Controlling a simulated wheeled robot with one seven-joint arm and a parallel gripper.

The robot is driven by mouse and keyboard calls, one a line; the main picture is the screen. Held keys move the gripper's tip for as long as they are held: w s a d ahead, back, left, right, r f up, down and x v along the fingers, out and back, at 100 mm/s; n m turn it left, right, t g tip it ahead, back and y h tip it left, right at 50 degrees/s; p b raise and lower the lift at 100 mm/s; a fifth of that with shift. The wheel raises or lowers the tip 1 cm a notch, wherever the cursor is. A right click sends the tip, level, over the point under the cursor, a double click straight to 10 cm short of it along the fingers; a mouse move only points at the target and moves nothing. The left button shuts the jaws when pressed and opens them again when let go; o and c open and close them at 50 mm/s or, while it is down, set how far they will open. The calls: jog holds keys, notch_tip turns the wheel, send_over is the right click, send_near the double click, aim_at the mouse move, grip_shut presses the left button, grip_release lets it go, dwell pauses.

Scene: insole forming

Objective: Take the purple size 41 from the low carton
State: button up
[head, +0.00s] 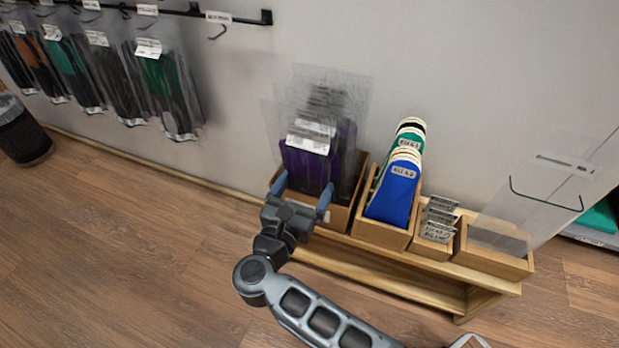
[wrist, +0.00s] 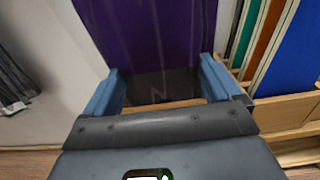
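A clear pack with a purple insole (head: 305,168) and a white label (head: 311,135) stands upright in the leftmost wooden box (head: 339,217) on the low bench; the label is too small to read. More packs stand behind it. My gripper (head: 303,195) is in front of this box, its blue fingers wide apart. In the wrist view the purple insole (wrist: 145,35) fills the upper middle, with my open gripper (wrist: 162,90) at its lower end, one finger towards each side. I cannot tell whether the fingers touch the pack.
To the right, a box holds blue insoles (head: 393,190) and green ones (head: 408,137), then a small box with label cards (head: 439,220) and a box with clear sleeves (head: 497,240). Packs hang from a wall rail (head: 170,10) at left.

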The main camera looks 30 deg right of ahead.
jog(key=shift+c, duration=1.4)
